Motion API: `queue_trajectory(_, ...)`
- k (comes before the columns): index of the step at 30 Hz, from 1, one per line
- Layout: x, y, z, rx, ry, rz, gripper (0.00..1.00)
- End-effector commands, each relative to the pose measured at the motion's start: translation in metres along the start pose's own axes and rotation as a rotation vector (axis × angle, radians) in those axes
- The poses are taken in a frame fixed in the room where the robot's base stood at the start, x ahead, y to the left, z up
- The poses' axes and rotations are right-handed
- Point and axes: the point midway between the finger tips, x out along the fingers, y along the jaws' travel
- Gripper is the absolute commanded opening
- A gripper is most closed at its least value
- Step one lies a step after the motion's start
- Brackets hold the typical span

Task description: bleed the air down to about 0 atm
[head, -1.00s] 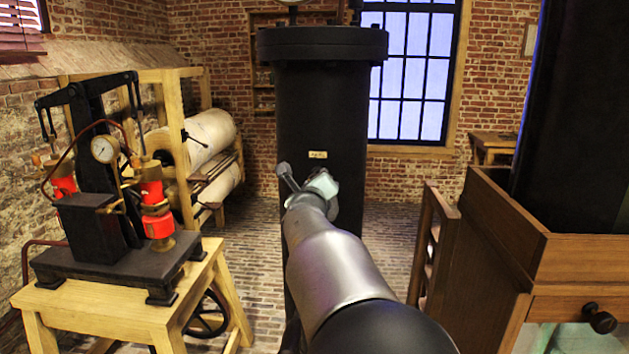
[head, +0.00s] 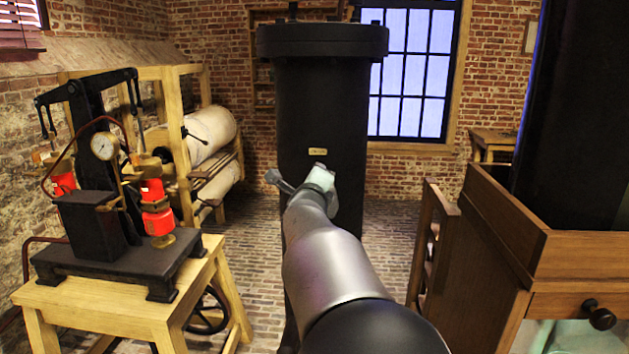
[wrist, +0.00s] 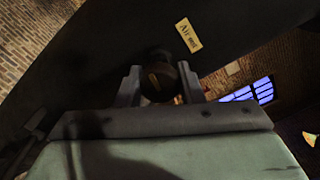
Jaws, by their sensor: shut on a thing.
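The tall black cylindrical vessel (head: 312,110) stands ahead in the head view with a small pale label (head: 317,151) on its side. In the wrist view, the label (wrist: 188,35) appears to begin with "Air". Just below it is a dark round knob (wrist: 160,88) on the vessel's wall. My gripper (wrist: 159,80) has a finger on each side of this knob and is shut on it. In the head view, my gripper (head: 314,178) is against the vessel's front, and my wrist hides the knob. No dial reading for the vessel is visible.
At left, a pump with red cylinders (head: 156,208) and a round gauge (head: 104,146) stands on a wooden table (head: 120,300). A wooden cabinet (head: 500,250) is close at right. Brick floor (head: 385,235) is open between them.

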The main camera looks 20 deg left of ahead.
Motion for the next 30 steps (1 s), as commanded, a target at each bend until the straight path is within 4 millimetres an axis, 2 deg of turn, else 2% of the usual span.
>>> queue_trajectory(16, 0.0001, 0.0022, -0.0016, 0.038, 0.000, 0.000, 0.12)
queue_trajectory(27, 0.0000, 0.0035, -0.0027, 0.506, -0.002, -0.001, 0.12)
queue_trajectory(30, 0.0002, 0.0022, -0.0019, 0.587, 0.000, -0.001, 0.12)
